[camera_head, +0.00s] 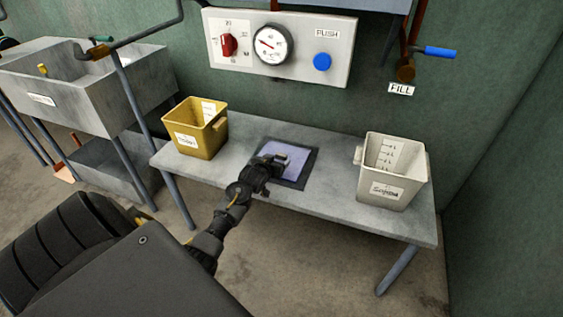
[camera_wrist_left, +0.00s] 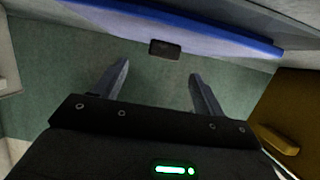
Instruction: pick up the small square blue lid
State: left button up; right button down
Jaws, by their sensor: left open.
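My right gripper is not in view.
A yellow bin (camera_head: 190,144) stands left of the lid and a white bin (camera_head: 373,185) stands right of it on the table (camera_head: 235,171). A panel with a gauge (camera_head: 273,44) hangs on the wall behind. A sink (camera_head: 128,98) is at the left.

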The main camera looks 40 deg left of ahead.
aim_at(281, 154)
pick_arm(q)
jog(key=x, duration=0.2)
jog(key=b+x, duration=0.1)
jog(key=x, duration=0.1)
jog(key=shift+w+a+f, duration=0.1)
jog(key=shift+w+a, duration=0.05)
jog(key=shift+a, duration=0.25)
jog(key=shift+w+f, duration=0.1)
jog(key=shift+w, duration=0.2)
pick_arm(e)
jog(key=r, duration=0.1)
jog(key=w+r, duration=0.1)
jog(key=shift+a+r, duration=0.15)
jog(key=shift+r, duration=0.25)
pick_arm(q)
jog(key=c, duration=1.2)
